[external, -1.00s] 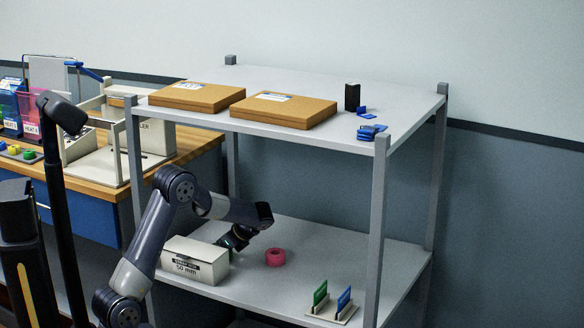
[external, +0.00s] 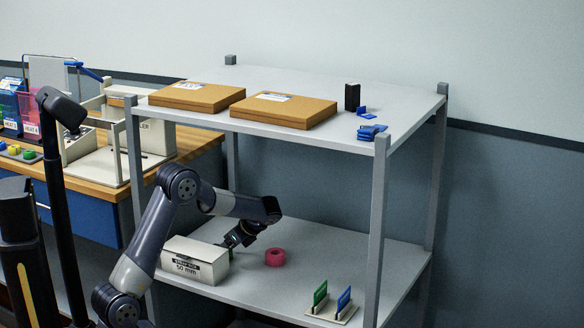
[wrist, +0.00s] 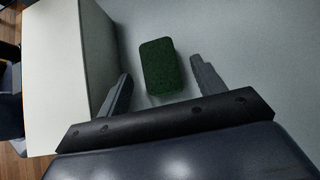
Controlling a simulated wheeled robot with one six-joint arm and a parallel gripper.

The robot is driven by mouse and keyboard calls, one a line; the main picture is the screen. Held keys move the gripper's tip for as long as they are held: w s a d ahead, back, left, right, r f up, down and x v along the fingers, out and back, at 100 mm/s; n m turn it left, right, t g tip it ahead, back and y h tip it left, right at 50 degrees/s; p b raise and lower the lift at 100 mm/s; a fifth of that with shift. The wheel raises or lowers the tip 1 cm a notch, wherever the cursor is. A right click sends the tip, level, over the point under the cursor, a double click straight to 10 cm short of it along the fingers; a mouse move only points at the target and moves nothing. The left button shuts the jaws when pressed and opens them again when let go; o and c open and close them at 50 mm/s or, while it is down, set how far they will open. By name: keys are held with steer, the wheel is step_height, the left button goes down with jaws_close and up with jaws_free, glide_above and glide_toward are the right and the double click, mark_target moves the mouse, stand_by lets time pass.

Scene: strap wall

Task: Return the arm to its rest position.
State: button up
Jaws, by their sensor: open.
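My gripper (external: 230,243) is over the lower shelf, just behind and right of the white box marked 50 mm (external: 195,260). In the wrist view my gripper (wrist: 160,85) has its two fingers spread wide, with no contact on anything. A dark green block (wrist: 163,66) lies on the shelf in front of and between the fingertips, apart from both. A small bit of green (external: 231,255) shows below the gripper in the external view. My arm reaches in from the left between the two shelves.
The upper shelf (external: 360,85) hangs above my arm, and a grey front post (external: 375,230) stands to the right. A pink roll (external: 275,257) sits right of my gripper. A holder (external: 333,312) with green and blue plates stands front right. The white box's side (wrist: 65,60) is close to the left finger.

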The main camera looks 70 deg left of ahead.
steer(key=p+v, duration=0.1)
steer(key=v, duration=0.6)
steer(key=shift+p, duration=0.35)
steer(key=b+x, duration=0.3)
steer(key=x, duration=0.8)
steer(key=shift+b, duration=0.35)
steer(key=shift+w+r, duration=0.1)
steer(key=shift+r, duration=0.45)
steer(key=shift+d, duration=0.1)
